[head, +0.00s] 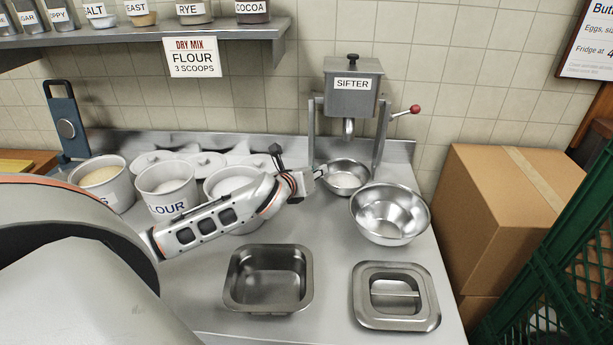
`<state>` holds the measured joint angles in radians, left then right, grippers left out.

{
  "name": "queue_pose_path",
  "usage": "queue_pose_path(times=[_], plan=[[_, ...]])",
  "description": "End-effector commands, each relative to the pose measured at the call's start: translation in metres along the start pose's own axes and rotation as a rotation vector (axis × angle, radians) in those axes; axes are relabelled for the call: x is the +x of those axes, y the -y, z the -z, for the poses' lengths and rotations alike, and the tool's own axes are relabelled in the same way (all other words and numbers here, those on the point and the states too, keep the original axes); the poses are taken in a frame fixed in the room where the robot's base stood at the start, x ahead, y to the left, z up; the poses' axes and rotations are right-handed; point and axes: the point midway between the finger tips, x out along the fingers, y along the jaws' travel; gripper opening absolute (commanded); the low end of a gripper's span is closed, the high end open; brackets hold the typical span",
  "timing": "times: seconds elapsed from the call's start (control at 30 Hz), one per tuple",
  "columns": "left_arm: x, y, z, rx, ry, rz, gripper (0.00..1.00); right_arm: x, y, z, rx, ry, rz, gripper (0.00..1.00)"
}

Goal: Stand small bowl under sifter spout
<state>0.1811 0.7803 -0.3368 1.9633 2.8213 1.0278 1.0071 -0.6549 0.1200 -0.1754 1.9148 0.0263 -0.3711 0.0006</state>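The small metal bowl (348,178) stands upright on the steel counter, between the legs of the sifter (353,90). The sifter's spout (348,128) is above the bowl, roughly over its back part. My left gripper (321,173) reaches in from the left, and its fingertips are at the bowl's left rim. They look too small to tell whether they grip the rim or only touch it. My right gripper is out of view.
A larger metal bowl (390,215) stands close to the small bowl's right front. Flour tubs (168,190) stand left, partly behind my arm. A square steel pan (268,280) and a lidded one (396,297) lie in front. Cardboard boxes (510,210) stand right.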

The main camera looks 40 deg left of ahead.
Motion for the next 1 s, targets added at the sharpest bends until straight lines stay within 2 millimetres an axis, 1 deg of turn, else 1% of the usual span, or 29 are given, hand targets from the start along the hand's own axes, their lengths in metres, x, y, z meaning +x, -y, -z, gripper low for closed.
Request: queue_pose_path(times=[0.03, 0.2, 0.3, 0.4, 0.57, 1.0], plan=[[-0.011, 0.0, 0.001, 0.003, -0.001, 0.001, 0.22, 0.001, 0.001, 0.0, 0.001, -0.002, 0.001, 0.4], [-0.039, 0.0, 0.001, 0.003, 0.0, 0.001, 0.22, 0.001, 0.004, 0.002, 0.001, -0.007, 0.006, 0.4], [-0.051, 0.0, 0.001, 0.001, -0.001, 0.001, 0.22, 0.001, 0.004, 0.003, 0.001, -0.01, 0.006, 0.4], [-0.058, 0.0, 0.0, 0.0, 0.0, 0.0, 0.22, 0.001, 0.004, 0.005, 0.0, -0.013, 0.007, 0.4], [-0.062, 0.0, 0.0, 0.001, 0.0, 0.0, 0.22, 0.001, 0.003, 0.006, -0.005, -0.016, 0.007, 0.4], [-0.062, 0.0, 0.0, 0.0, 0.0, 0.0, 0.22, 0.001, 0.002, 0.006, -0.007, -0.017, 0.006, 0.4]])
